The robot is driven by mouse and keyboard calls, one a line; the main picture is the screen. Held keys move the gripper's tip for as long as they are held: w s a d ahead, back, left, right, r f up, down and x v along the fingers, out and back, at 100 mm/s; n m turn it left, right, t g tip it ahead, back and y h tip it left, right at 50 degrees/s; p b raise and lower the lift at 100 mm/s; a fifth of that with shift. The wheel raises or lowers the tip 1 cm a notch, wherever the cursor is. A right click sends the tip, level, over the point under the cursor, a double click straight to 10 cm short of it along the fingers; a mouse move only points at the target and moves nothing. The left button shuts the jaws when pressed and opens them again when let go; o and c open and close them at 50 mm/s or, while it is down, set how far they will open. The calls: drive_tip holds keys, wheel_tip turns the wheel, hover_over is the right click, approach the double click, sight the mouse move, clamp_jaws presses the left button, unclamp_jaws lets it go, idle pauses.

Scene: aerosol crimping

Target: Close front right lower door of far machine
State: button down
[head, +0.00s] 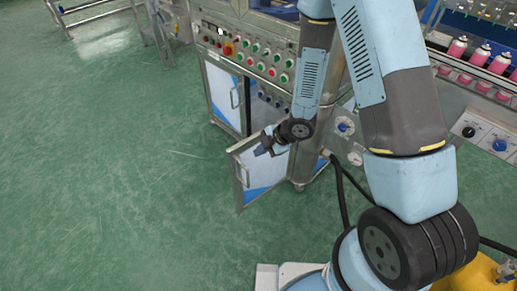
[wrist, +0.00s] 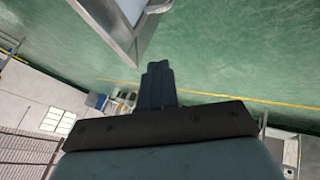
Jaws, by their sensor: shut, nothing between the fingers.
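The far machine (head: 255,28) is a metal cabinet with a panel of coloured buttons. Its front right lower door (head: 262,178), metal-framed with a white and blue panel and a handle on its left side, stands open, swung out over the floor. My gripper (head: 262,150) is shut and empty at the upper part of this door; I cannot tell whether it touches. In the wrist view my shut fingers (wrist: 158,72) point over the green floor, and a metal corner, apparently of the door (wrist: 122,25), shows just above and left of them.
The front left lower door (head: 222,92) is beside the dark opening. A nearer machine with pink cans (head: 457,47), knobs and a gauge (head: 344,127) stands on the right. Black hoses (head: 342,195) run down to the floor. The green floor (head: 110,170) on the left is clear.

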sight(235, 157)
drive_tip(key=w+a+f, duration=0.1)
drive_tip(key=a+f, duration=0.1)
drive_tip(key=w+a+f, duration=0.1)
drive_tip(key=a+f, duration=0.1)
drive_tip(key=w+a+f, duration=0.1)
drive_tip(key=a+f, duration=0.1)
drive_tip(key=shift+w+a, duration=0.1)
drive_tip(key=shift+a, duration=0.3)
drive_tip(key=shift+w+a, duration=0.25)
drive_tip(key=shift+w, duration=0.1)
